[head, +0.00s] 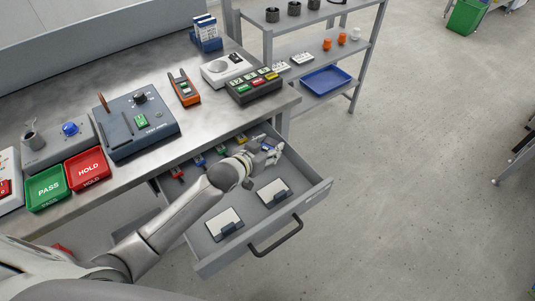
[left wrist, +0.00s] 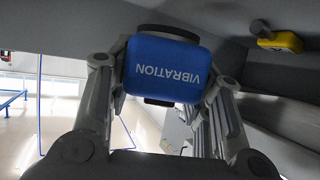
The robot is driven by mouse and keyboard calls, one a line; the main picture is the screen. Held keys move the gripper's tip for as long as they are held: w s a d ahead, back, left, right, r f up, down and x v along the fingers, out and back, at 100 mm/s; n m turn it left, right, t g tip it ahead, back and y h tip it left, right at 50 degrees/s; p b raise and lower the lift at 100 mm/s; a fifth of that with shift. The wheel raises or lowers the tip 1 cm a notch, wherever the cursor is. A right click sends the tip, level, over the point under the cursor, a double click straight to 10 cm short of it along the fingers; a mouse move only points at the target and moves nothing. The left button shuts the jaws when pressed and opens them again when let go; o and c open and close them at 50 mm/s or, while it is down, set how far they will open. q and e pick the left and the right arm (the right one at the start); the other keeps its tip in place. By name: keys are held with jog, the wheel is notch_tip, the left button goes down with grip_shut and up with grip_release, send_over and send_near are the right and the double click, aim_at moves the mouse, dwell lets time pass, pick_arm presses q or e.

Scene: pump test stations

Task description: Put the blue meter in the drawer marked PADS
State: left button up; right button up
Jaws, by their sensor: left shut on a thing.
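A blue meter marked VIBRATION (left wrist: 165,70) is held between the two fingers of my left gripper (left wrist: 162,85). In the head view my left gripper (head: 266,156) is over the back right part of an open grey drawer (head: 314,196) under the bench. A bit of blue (head: 266,147) shows at the fingers there; the rest of the meter is hidden by the gripper. I cannot read any marking on the drawer front. My right gripper is not in view.
Two white-and-dark items (head: 225,222) (head: 273,191) lie in the drawer. Several small coloured pieces, including a red one (head: 177,174), line its back. The bench above holds a tester (head: 130,128), an orange device (head: 184,90) and PASS (head: 47,187) and HOLD (head: 87,169) trays.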

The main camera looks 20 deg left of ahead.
pick_arm(q)
notch_tip(320, 180, down, 3)
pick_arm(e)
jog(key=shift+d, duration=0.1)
pick_arm(q)
jog(key=shift+f, duration=0.15)
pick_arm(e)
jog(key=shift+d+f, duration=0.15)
pick_arm(q)
jog(key=o, duration=1.3)
jog(key=shift+f, duration=0.1)
jog(key=p+v, duration=0.1)
jog(key=v, duration=1.1)
jog(key=shift+r, duration=0.2)
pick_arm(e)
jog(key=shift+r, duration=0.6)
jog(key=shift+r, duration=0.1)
